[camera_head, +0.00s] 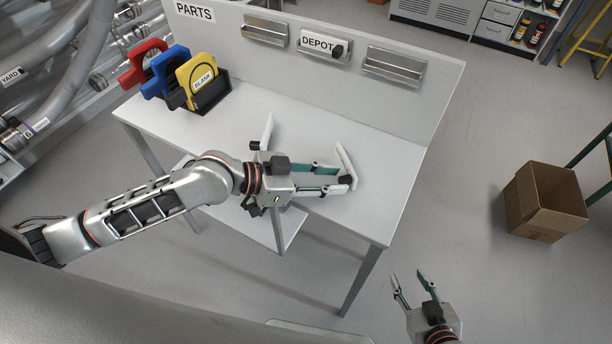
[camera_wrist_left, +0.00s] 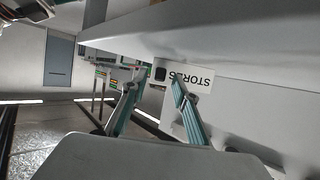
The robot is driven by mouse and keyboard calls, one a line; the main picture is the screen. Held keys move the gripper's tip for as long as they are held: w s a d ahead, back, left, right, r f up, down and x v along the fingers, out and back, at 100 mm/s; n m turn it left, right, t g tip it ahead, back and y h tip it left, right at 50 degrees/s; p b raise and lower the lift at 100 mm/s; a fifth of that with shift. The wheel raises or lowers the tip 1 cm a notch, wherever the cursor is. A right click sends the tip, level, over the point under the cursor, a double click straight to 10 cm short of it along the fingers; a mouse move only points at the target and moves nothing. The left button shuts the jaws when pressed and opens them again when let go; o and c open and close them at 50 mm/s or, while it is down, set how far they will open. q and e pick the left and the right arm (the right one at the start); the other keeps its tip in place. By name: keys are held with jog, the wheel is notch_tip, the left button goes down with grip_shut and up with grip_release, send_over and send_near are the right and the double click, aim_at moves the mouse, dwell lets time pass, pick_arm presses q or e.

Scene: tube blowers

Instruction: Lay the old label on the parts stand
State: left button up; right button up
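The parts stand (camera_head: 390,215) is a light grey table with a PARTS sign. A white label plate (camera_head: 346,160) with a black knob is at its right front part. In the left wrist view this label (camera_wrist_left: 198,78) reads STORES upside down. My left gripper (camera_head: 341,180) is over the stand at this label, its fingers spread on either side of the knob (camera_wrist_left: 160,73), with a narrow gap visible. Whether the label touches the stand is unclear. A DEPOT label (camera_head: 318,44) with a black knob is in the middle rail. My right gripper (camera_head: 410,281) is open and empty, low at the right front.
A second white plate (camera_head: 268,131) with a dark knob is behind my left wrist. Red, blue and yellow (camera_head: 190,73) handled pieces stand in a black rack at the back left. A cardboard box (camera_head: 545,203) is on the floor at right. The stand's right back is clear.

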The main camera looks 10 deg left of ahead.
pick_arm(q)
jog(key=v, duration=1.1)
jog(key=shift+b, duration=0.45)
jog(key=shift+s, duration=0.1)
